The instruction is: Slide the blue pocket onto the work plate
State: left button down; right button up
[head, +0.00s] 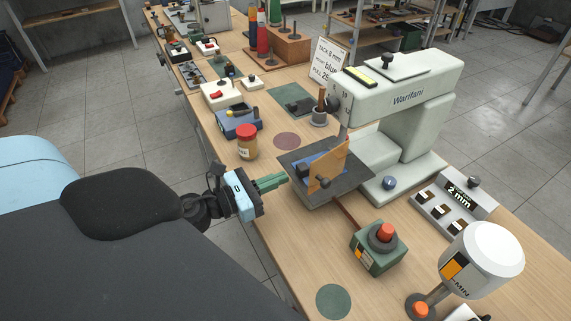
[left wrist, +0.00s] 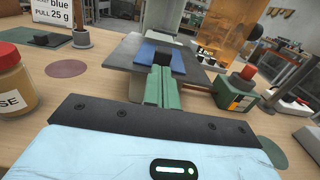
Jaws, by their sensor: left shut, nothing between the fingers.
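The blue pocket (head: 312,164) lies over the dark work plate (head: 343,188) of the pale green press, partly hidden behind an upright orange panel (head: 332,164). The pocket also shows in the left wrist view (left wrist: 150,53), with a dark block (left wrist: 163,57) on its near side. My left gripper (head: 283,179) is shut and empty at the plate's left edge, its green fingers pointing at the block. In the left wrist view the fingertips (left wrist: 161,72) look close to the block; I cannot tell whether they touch. My right gripper is not in view.
The press (head: 400,110) stands behind the plate. A green box with a red button (head: 380,247) is in front. A jar with a red lid (head: 247,142) stands left of the plate. A white-capped post (head: 482,252) is at front right. Bare tabletop lies left of the green box.

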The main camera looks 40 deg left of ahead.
aim_at(297, 172)
pick_arm(q)
jog(key=x, duration=0.3)
jog(key=shift+r+p, duration=0.1)
jog(key=shift+p, duration=0.25)
jog(key=shift+w, duration=0.15)
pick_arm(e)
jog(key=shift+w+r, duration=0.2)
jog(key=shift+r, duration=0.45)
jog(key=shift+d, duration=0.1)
pick_arm(q)
jog(key=shift+d, duration=0.1)
jog(key=x, duration=0.4)
jog(key=shift+p, duration=0.4)
jog(key=shift+w+d, duration=0.2)
jog(key=shift+w, duration=0.45)
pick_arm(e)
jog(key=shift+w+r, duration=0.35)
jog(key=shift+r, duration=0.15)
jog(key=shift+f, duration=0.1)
